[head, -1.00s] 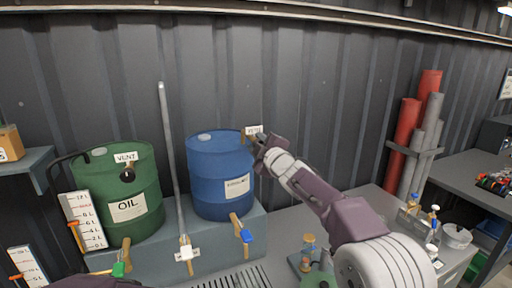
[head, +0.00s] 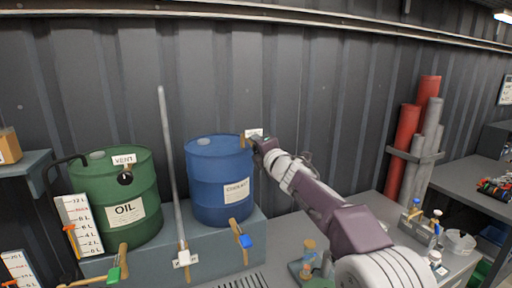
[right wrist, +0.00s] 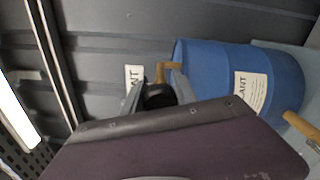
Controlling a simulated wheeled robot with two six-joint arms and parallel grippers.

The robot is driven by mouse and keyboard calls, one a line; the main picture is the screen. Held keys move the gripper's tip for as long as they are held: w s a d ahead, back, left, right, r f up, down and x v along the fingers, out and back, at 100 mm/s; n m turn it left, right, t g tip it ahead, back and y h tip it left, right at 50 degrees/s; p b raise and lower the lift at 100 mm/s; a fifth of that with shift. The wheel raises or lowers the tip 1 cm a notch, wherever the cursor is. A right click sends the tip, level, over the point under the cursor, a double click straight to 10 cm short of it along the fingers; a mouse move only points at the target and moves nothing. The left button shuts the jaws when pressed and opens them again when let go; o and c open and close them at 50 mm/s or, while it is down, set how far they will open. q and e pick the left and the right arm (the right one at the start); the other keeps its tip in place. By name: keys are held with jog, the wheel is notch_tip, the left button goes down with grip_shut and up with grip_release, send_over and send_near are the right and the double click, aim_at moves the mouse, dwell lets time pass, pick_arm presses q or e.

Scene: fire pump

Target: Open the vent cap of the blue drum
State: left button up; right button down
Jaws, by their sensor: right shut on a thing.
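The blue drum (head: 220,180), labelled COOLANT, stands upright on a grey raised bench. A brass vent pipe (right wrist: 166,72) comes off the drum's upper side, beside a white VENT tag (head: 253,133). My right gripper (head: 260,144) is at the drum's upper right edge. In the right wrist view its fingers are shut around the dark vent cap (right wrist: 158,97) at the end of the brass pipe. The fingers hide much of the cap. I cannot tell whether the cap has turned. My left gripper is not in view.
A green OIL drum (head: 117,200) with its own black vent cap (head: 125,178) stands at the left. A tall grey pipe (head: 172,165) rises between the drums. A blue-handled tap (head: 245,241) sticks out below the blue drum. Bottles (head: 415,208) stand at the right.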

jog(key=shift+a+f+n, duration=0.1)
jog(key=shift+f+n, duration=0.2)
jog(key=shift+n, duration=0.1)
jog(key=c, duration=1)
grip_release()
jog(key=shift+o, duration=0.2)
jog(key=shift+s+r, duration=0.15)
jog(key=shift+r, duration=0.05)
jog(key=b+v, duration=0.2)
jog(key=shift+s+f, duration=0.2)
jog(key=shift+s, duration=0.05)
jog(key=b+v, duration=0.1)
jog(key=v, duration=0.5)
jog(key=shift+s+r+b, duration=0.2)
jog(key=shift+s+b, duration=0.05)
jog(key=shift+b, duration=0.05)
